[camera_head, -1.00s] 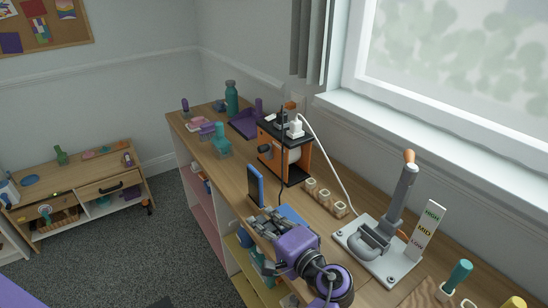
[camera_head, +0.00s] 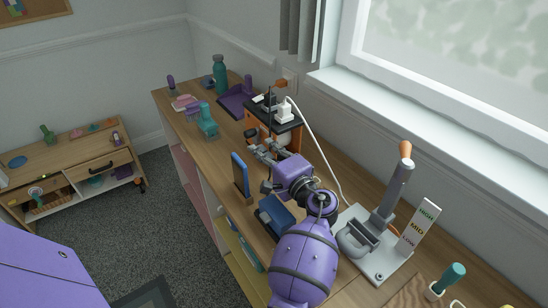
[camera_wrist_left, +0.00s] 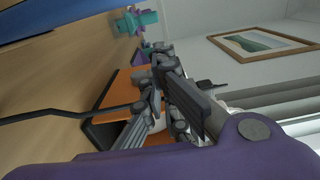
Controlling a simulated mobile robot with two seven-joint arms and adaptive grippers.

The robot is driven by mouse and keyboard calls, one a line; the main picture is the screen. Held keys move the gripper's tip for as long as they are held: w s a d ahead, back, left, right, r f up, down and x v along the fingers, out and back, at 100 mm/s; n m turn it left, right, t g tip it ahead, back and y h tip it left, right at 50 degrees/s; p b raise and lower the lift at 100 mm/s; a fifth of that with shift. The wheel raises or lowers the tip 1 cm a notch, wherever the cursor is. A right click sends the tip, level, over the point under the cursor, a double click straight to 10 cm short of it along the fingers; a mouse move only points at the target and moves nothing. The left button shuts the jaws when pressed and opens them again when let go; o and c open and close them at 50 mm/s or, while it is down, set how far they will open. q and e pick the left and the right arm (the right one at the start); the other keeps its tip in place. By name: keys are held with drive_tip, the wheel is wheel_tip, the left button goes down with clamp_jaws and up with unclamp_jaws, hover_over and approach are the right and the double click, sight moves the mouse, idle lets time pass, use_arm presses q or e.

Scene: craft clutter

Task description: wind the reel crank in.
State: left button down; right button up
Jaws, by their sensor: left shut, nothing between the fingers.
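The reel (camera_head: 288,121) stands on the wooden counter with an orange and black frame, a pale drum and black and white plugs on top. A small orange-brown knob (camera_head: 281,84) shows above it; I cannot tell whether it is the crank's handle. My left gripper (camera_head: 256,143) is in front of the reel's near left side and hides part of it. It is shut and empty. In the left wrist view the shut fingers (camera_wrist_left: 160,85) are in front of the reel's orange frame (camera_wrist_left: 118,92). I cannot tell whether they touch it.
A blue upright panel (camera_head: 240,175) stands left of my left arm. A grey lever stand (camera_head: 385,225) is at the right, beside a HIGH/MID/LOW sign (camera_head: 420,222). A white cable (camera_head: 322,150) runs from the reel. Teal bottles (camera_head: 219,75) and a purple tray (camera_head: 236,101) are farther back.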

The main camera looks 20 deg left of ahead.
sight(249, 133)
use_arm(q)
drive_tip(key=shift+p+x, duration=0.4)
drive_tip(key=shift+x, duration=2)
drive_tip(key=shift+w+a+r+b, duration=0.15)
drive_tip(key=shift+w+a+b, duration=0.15)
drive_tip(key=shift+a+b, duration=0.25)
drive_tip(key=shift+a+r, duration=0.1)
drive_tip(key=shift+r, duration=0.1)
